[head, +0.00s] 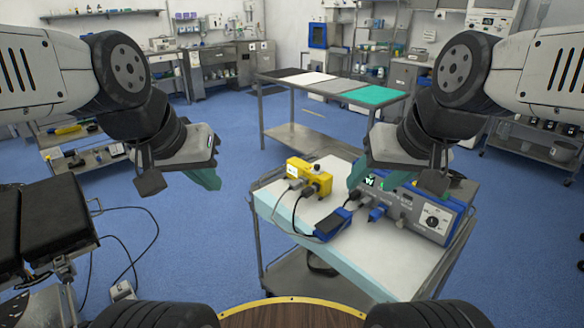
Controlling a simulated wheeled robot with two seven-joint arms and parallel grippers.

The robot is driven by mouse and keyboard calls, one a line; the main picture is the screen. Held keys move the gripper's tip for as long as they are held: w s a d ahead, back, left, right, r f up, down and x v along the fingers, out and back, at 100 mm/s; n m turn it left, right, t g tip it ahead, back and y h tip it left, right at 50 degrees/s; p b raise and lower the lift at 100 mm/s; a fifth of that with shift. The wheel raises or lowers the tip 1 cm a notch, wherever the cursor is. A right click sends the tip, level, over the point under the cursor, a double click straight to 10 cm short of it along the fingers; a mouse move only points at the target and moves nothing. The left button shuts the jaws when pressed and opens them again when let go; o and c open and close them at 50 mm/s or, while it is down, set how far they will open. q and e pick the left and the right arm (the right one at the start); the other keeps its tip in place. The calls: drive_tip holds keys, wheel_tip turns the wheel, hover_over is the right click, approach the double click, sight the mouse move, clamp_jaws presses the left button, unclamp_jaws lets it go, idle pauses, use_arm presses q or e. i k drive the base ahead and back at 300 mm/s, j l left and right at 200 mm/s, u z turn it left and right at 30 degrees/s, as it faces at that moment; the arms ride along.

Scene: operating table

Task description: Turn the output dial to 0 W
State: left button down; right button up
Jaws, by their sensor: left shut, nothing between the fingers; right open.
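A blue and grey device (400,205) stands on the right part of a white-topped cart (350,262). A round dial (435,218) with a pale face sits at the right end of its front panel. The dial is too small to read its setting, and I cannot tell if it is the output dial. My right gripper (397,180) is open, with teal fingers spread above and in front of the device. It hides part of the device's top and left side. My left gripper (207,180) is shut and empty, in the air left of the cart.
A yellow device (309,178) with cables and a blue pedal-like block (333,224) share the cart. A black padded table (45,225) is at the left. A metal table (335,90) stands behind the cart. Blue floor is open between.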

sight(432, 221)
drive_tip(key=z, duration=1.3)
drive_tip(key=k+j+u, duration=0.15)
drive_tip(key=j, duration=0.2)
drive_tip(key=k+j+u, duration=0.1)
drive_tip(key=j, duration=0.25)
drive_tip(key=k, duration=0.1)
